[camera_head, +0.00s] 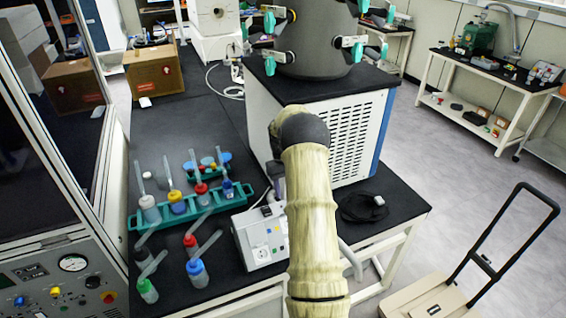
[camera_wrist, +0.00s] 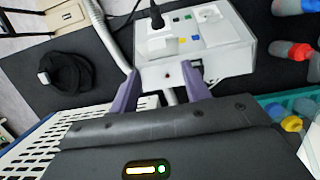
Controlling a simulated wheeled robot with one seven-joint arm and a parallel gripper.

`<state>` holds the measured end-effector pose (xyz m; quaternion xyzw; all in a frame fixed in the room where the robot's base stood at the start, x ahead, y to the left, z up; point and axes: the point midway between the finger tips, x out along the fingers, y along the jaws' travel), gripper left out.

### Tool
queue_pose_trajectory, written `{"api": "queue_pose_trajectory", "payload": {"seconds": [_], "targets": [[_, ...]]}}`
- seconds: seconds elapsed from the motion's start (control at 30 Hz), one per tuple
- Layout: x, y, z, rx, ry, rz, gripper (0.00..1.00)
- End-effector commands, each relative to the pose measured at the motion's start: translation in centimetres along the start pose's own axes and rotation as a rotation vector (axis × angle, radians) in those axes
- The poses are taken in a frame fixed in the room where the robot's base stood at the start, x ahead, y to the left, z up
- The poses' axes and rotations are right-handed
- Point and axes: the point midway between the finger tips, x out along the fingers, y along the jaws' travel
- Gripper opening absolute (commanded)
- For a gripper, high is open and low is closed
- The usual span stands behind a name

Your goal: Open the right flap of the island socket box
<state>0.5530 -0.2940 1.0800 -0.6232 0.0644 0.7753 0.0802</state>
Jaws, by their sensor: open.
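The white island socket box (camera_head: 262,238) stands on the black bench top, left of my arm in the head view. In the wrist view the box (camera_wrist: 235,58) fills the upper middle, with a black plug (camera_wrist: 157,16) in it and small blue, green and yellow marks. A pale square cover (camera_wrist: 158,46) and another pale panel (camera_wrist: 207,24) show on its face; I cannot tell clearly whether either flap is raised. My gripper (camera_wrist: 163,71) is open, its two purple fingers pointing at the box's near edge with nothing seen between them.
A teal rack (camera_head: 190,211) of bottles and several loose bottles stand left of the box. A white freeze dryer cabinet (camera_head: 335,125) stands behind it.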

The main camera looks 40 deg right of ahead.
Motion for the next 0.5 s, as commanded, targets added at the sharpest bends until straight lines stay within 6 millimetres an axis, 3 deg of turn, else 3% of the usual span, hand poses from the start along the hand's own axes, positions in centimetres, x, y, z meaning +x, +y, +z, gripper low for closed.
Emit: {"api": "queue_pose_trajectory", "payload": {"seconds": [0.5], "targets": [[-9.9,0.0,-0.1,0.002,0.005,-0.001,0.47]]}}
